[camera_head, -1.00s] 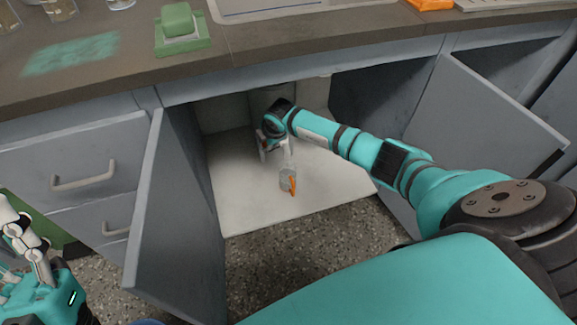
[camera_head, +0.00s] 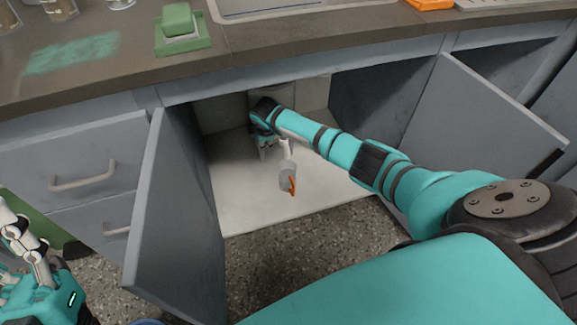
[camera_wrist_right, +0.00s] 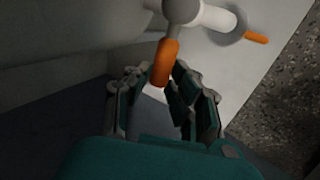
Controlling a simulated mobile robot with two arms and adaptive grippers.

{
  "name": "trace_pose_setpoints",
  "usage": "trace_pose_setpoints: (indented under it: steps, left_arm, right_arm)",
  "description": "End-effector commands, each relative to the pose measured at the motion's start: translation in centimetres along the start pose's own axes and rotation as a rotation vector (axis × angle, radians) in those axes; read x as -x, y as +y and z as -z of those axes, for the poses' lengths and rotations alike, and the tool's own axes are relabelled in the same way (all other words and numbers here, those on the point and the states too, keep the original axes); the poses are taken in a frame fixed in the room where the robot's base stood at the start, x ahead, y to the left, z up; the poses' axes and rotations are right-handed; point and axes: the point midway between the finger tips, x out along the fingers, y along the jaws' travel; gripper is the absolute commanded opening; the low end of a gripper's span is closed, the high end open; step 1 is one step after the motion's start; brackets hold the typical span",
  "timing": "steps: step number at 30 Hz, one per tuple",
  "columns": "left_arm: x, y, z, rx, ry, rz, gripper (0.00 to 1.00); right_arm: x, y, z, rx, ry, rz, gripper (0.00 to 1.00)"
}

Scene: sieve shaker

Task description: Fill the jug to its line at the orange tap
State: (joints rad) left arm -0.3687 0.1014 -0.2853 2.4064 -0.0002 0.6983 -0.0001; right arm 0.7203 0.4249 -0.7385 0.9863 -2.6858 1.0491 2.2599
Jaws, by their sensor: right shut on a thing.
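The jug (camera_head: 287,176), small and grey with an orange handle, stands on the white cabinet floor under the white spout (camera_head: 284,147). In the right wrist view the grey jug rim (camera_wrist_right: 226,37) shows around the spout's end. The orange tap lever (camera_wrist_right: 162,66) lies between the fingers of my right gripper (camera_wrist_right: 162,88), which is shut on it. In the head view my right gripper (camera_head: 266,145) is inside the cabinet, behind the jug, and the lever is hidden. The water level and the line cannot be made out. My left gripper (camera_head: 22,240) is at the left edge, partly cut off.
Open cabinet doors stand at left (camera_head: 175,210) and right (camera_head: 485,110). The worktop (camera_head: 300,42) overhangs the opening. A green sponge (camera_head: 177,19) lies on top. The white cabinet floor (camera_head: 245,205) is clear around the jug.

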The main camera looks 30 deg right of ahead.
Motion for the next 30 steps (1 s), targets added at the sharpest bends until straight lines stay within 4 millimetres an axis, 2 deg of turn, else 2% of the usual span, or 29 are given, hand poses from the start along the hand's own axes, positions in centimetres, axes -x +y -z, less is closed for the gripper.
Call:
trace_pose_setpoints:
  steps: [1, 6, 7, 13, 23, 26, 30]
  left_arm:
    - [0.0, 0.0, 0.0, 0.0, 0.0, 0.0, 0.4]
    - [0.0, 0.0, 0.0, -0.001, 0.001, 0.0, 0.4]
    - [0.0, 0.0, 0.0, -0.001, 0.001, 0.0, 0.4]
    - [0.0, 0.0, 0.0, -0.001, 0.001, -0.001, 0.4]
    - [0.0, 0.0, 0.0, 0.002, -0.002, 0.0, 0.4]
    - [0.0, 0.0, 0.0, 0.001, -0.001, 0.0, 0.4]
    - [0.0, 0.0, 0.0, 0.001, -0.001, 0.0, 0.4]
  right_arm:
    - [0.0, 0.3, -0.6, -0.003, -0.01, -0.006, 0.0]
    - [0.0, 0.4, -0.6, -0.003, -0.009, -0.008, 0.0]
    - [0.0, 0.4, -0.6, -0.003, -0.009, -0.008, 0.23]
    - [0.0, 0.3, -0.4, -0.001, -0.005, -0.006, 0.47]
    - [0.3, 0.2, -0.1, 0.001, -0.001, -0.005, 0.47]
    - [1.0, 0.2, -0.2, 0.0, 0.0, -0.005, 0.47]
    - [2.9, 0.3, -0.3, 0.001, -0.001, -0.008, 0.47]
